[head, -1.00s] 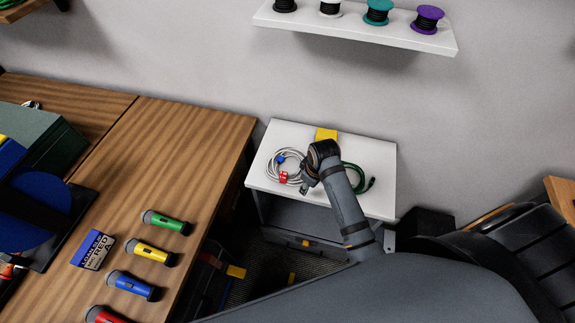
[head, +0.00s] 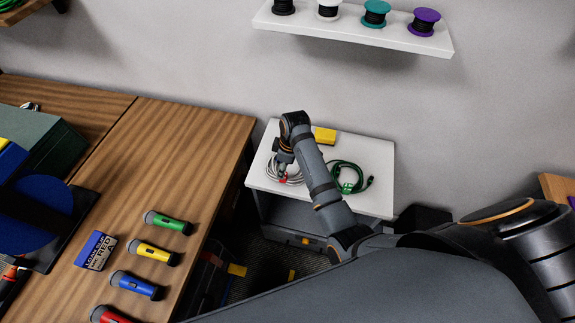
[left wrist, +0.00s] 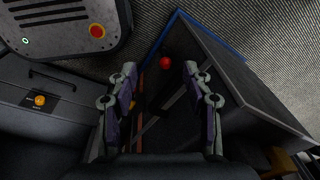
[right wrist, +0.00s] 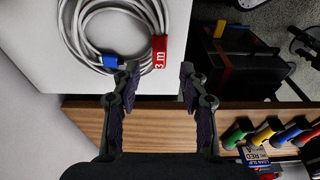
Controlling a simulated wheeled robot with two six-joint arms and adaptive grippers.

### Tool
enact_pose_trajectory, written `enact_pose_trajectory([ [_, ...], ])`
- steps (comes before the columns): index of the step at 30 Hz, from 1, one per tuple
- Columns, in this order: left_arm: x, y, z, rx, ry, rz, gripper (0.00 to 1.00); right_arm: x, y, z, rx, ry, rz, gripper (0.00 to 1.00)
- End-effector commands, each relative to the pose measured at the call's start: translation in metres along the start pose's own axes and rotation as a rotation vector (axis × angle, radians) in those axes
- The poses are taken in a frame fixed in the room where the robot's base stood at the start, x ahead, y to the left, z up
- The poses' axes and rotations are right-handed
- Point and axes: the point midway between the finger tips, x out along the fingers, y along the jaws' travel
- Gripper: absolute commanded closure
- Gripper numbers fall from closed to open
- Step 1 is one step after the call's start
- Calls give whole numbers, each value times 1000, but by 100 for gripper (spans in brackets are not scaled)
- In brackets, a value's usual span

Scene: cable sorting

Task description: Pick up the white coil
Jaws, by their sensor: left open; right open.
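The white coil (head: 270,170) lies on the small white table, partly hidden in the head view by my right arm. In the right wrist view the white coil (right wrist: 85,28) shows at the upper left, with a blue tie (right wrist: 110,60) and a red tag (right wrist: 160,48) marked "3 m". My right gripper (right wrist: 158,72) is open and empty. Its fingers point towards the coil's tagged side, and the gap to it is hard to judge. My left gripper (left wrist: 159,72) is open and empty, away from the coil, facing a dark box over the floor.
A green coil (head: 345,186) lies right of the white coil on the white table (head: 378,205). A yellow block (head: 325,135) is at the table's back. The wooden bench (head: 190,150) holds several flashlights. A shelf of spools (head: 355,35) hangs above.

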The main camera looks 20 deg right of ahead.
Motion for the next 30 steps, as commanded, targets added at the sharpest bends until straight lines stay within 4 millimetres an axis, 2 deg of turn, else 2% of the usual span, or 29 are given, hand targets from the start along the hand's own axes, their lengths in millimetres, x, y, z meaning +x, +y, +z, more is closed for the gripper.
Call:
enact_pose_trajectory([
  [4,-13,-1,-2,0,0,0,50,22,0,3,0,-4,-5,57],
  [8,-12,-1,-2,0,0,0,50,43,1,3,0,-2,-3,57],
  [16,-12,-1,-2,0,1,0,50,48,1,3,1,-1,-1,57],
  [25,-12,-1,-2,0,1,0,50,48,1,3,1,-1,-1,97],
  [26,-12,-1,-2,0,1,0,50,48,1,3,1,-1,-1,100],
  [30,-12,-1,-2,0,1,0,50,48,1,3,1,-1,-1,100],
])
